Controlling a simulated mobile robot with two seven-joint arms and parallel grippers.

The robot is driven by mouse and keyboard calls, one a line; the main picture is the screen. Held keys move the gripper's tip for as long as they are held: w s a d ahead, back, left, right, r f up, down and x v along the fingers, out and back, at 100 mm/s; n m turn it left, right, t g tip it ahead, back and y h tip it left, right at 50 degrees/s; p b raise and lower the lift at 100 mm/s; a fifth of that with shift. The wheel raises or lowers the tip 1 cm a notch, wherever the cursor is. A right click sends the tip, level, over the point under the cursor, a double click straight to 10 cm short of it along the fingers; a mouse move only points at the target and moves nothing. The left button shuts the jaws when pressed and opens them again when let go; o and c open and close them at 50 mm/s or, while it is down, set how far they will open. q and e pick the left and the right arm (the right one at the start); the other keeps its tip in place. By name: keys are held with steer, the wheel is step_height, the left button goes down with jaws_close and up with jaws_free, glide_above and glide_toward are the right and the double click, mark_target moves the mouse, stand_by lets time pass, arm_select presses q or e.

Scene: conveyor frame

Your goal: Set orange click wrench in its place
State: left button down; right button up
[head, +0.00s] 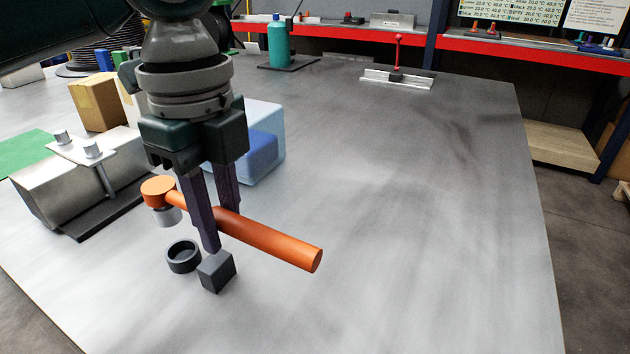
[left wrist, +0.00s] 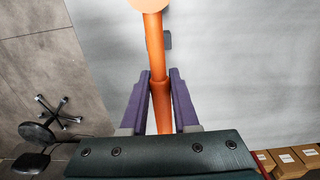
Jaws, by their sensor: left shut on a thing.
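The orange click wrench (head: 270,240) has a long round handle and a disc-shaped head with a grey socket (head: 168,215) under it. My left gripper (head: 222,226) points down and is shut on the wrench handle. The wrench is held roughly level, apparently above the table, with its head to the left. A black ring holder (head: 184,257) and a dark grey block (head: 216,271) stand on the table just in front of the wrench. In the left wrist view the wrench (left wrist: 156,50) runs between the purple fingers (left wrist: 161,90). My right gripper is not in view.
A metal housing (head: 85,175) on a dark base stands at the left, with a blue bin (head: 262,155) behind the gripper. A teal bottle (head: 279,45) and a red-handled fixture (head: 397,75) stand at the back. The table (head: 430,220) is clear at the right.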

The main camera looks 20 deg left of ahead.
mark_target(218, 209)
arm_select(q)
step_height(218, 209, up, 12)
steer(key=p, duration=0.2)
step_height(218, 209, down, 12)
steer(key=shift+r+b, duration=0.15)
steer(key=shift+b, duration=0.4)
steer(key=shift+r, duration=0.1)
steer(key=shift+r+p, duration=0.1)
steer(key=shift+p, duration=0.5)
step_height(218, 209, down, 5)
steer(key=shift+r+b, duration=0.1)
steer(key=shift+b, duration=1.1)
steer(key=shift+p, duration=0.5)
